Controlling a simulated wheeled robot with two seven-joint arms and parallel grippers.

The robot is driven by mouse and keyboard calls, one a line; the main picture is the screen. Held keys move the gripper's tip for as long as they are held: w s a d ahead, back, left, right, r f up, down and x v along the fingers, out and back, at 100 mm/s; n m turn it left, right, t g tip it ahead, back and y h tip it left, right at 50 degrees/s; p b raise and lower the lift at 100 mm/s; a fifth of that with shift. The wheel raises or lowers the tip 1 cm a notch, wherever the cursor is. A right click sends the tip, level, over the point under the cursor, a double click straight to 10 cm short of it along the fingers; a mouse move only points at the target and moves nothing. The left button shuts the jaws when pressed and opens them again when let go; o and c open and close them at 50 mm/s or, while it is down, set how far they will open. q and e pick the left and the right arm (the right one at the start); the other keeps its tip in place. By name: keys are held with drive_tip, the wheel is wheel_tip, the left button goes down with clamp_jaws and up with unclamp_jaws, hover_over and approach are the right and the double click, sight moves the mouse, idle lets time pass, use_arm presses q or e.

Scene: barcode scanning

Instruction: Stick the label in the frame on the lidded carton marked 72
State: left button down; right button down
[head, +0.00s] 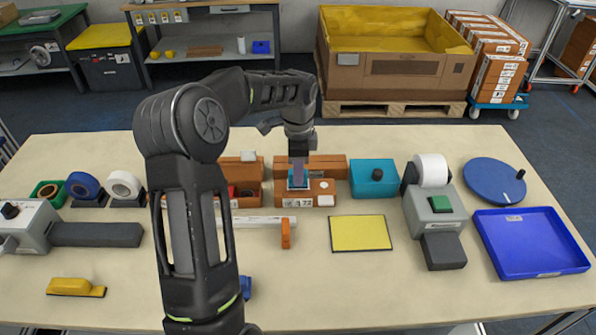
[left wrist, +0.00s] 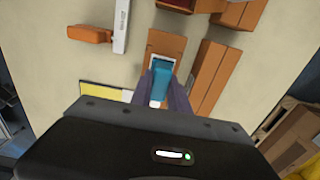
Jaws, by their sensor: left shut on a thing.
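The lidded carton (head: 322,187) is orange-brown and stands near the middle of the table. A white tag on its front reads 72. It also shows in the left wrist view (left wrist: 164,44), with a white-edged frame (left wrist: 153,63) on its top. My left gripper (head: 298,182) points down over the left part of the carton's lid. It is shut on a small teal block (left wrist: 160,88), whose end lies over the frame. The label itself cannot be told apart, and I cannot tell whether the block touches the lid. My right gripper is not in view.
Other orange-brown boxes (head: 328,161) stand close behind the carton. A teal box (head: 374,180) and a label printer (head: 433,205) stand to its right. A yellow mat (head: 361,233) lies in front, right of an orange-ended white bar (head: 262,222). A blue tray (head: 530,243) lies far right.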

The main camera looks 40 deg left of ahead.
use_arm(q)
drive_tip(key=shift+f+b, duration=0.4)
drive_tip(key=shift+f, duration=0.2)
idle(0.4)
drive_tip(key=shift+f, duration=0.15)
idle(1.1)
wheel_tip(320, 180, up, 5)
drive_tip(key=p, duration=0.3)
drive_tip(key=shift+f+p, duration=0.15)
drive_tip(key=shift+p, duration=0.15)
drive_tip(key=shift+r+p, duration=0.5)
drive_tip(key=shift+r, duration=0.75)
